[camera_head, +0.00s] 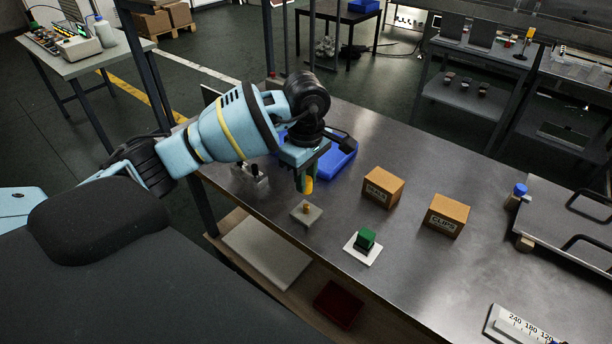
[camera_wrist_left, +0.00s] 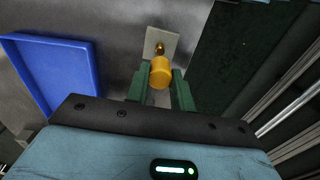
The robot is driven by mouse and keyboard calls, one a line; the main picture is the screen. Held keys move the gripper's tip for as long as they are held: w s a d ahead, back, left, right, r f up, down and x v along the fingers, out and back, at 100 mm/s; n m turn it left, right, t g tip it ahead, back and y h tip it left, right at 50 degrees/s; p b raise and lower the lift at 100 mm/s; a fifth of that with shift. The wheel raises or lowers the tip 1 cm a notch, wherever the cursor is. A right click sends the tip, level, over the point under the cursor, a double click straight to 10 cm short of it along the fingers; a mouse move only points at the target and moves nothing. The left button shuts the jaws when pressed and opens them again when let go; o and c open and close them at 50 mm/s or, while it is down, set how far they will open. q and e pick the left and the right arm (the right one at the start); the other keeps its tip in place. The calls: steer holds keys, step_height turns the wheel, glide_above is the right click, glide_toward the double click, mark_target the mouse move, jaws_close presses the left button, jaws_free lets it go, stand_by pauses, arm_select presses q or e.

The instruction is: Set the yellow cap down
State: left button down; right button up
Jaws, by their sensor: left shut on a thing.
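The yellow cap (camera_head: 307,185) is held between the green fingers of my left gripper (camera_head: 305,176), above the steel table. In the left wrist view the yellow cap (camera_wrist_left: 161,74) sits between the two fingertips (camera_wrist_left: 160,80). A small grey plate with a brass peg (camera_head: 306,211) stands on the table just below the cap. The plate and peg (camera_wrist_left: 160,46) also show beyond the cap in the left wrist view. A gap shows between cap and peg in the head view. My right gripper is not in view.
A blue tray (camera_head: 337,163) lies behind the gripper, partly hidden by it. A green block (camera_head: 365,238) on a white plate (camera_head: 362,254) stands to the right of the peg. Two cardboard boxes (camera_head: 383,187) (camera_head: 447,215) stand further right. Bare table lies between them.

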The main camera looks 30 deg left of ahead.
arm_select(q)
steer(key=shift+s+d+m, duration=0.2)
steer(key=shift+d+m, duration=0.05)
steer(key=shift+m, duration=0.25)
steer(key=s+d+m, duration=0.8)
steer(key=s+m, duration=0.2)
steer(key=m, duration=0.6)
steer(key=shift+f, duration=0.1)
